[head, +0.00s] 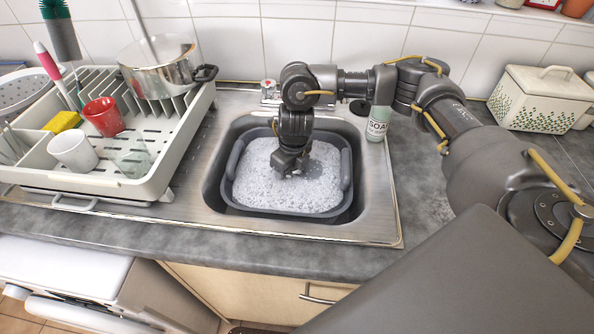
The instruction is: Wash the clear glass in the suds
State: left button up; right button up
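A clear, faintly green glass (133,160) stands in the front right part of the dish rack. A grey tub (238,160) full of white suds (270,192) sits in the sink. My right arm reaches in from the right, and my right gripper (287,170) points down into the suds near the tub's middle. Its fingertips are hidden by the foam and the wrist, so I cannot tell if it is open, shut or holding something. My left gripper is not in view.
The white dish rack (160,185) also holds a red cup (104,116), a white cup (73,151), a yellow sponge (62,122) and a steel pot (158,72). A soap bottle (378,125) stands behind the sink. A patterned bread bin (540,98) is at right.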

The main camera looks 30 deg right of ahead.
jog(key=shift+s+d, duration=0.2)
jog(key=shift+d, duration=0.05)
jog(key=shift+s+d+p, duration=0.35)
jog(key=shift+s+d, duration=0.5)
jog(key=shift+d, duration=0.3)
jog(key=shift+w+a, duration=0.45)
jog(key=shift+a, duration=0.15)
jog(key=shift+w+a, duration=0.65)
jog(key=shift+a, duration=0.25)
jog(key=shift+s+d+p, duration=0.2)
jog(key=shift+s+d, duration=0.35)
jog(key=shift+d, duration=0.2)
jog(key=shift+s+d+p, duration=0.2)
jog(key=shift+s+d, duration=0.35)
jog(key=shift+d, duration=0.2)
jog(key=shift+w+a, duration=0.7)
jog(key=shift+a, duration=0.25)
jog(key=shift+w+a, duration=0.4)
jog(key=shift+a, duration=0.15)
